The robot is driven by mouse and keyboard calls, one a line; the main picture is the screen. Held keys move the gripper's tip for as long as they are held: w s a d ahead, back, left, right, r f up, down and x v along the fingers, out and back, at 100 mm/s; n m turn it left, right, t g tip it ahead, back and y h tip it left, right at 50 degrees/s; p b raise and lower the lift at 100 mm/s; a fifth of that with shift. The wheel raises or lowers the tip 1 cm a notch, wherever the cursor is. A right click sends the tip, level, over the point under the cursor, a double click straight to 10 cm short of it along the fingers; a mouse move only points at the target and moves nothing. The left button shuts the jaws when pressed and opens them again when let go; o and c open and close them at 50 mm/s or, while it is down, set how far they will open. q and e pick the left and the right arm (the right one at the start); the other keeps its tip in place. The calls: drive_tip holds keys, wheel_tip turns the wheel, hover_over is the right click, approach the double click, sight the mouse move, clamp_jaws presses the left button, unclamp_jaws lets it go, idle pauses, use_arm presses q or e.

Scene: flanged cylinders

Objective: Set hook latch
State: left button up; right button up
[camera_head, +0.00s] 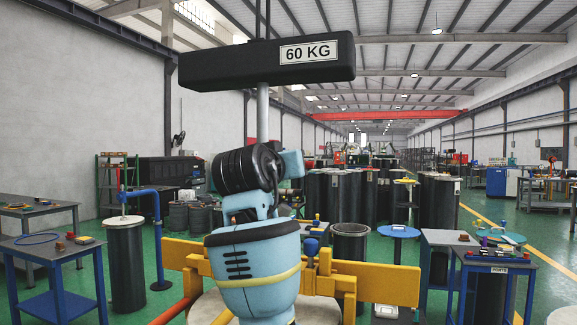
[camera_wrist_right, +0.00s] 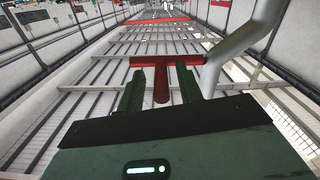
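In the right wrist view, my right gripper (camera_wrist_right: 160,88) is open, with its two green fingers apart. A red T-shaped piece (camera_wrist_right: 161,84) has its stem between the fingers, with a gap visible on each side. Its crossbar lies at the fingertips; I cannot tell whether it touches them. I cannot tell for certain whether this red piece is the hook latch. A thick grey bent pipe (camera_wrist_right: 240,45) runs close to the right finger. In the head view, a light blue arm (camera_head: 255,255) fills the centre and neither gripper shows. My left gripper is not in view.
Yellow beams (camera_head: 375,283) stand behind the blue arm. Dark cylinders (camera_head: 125,265) stand at left and right, with blue tables (camera_head: 50,252) at the sides.

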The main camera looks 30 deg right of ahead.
drive_tip(key=shift+w+d, duration=0.35)
drive_tip(key=shift+d, duration=0.1)
drive_tip(key=shift+r, duration=0.1)
clamp_jaws()
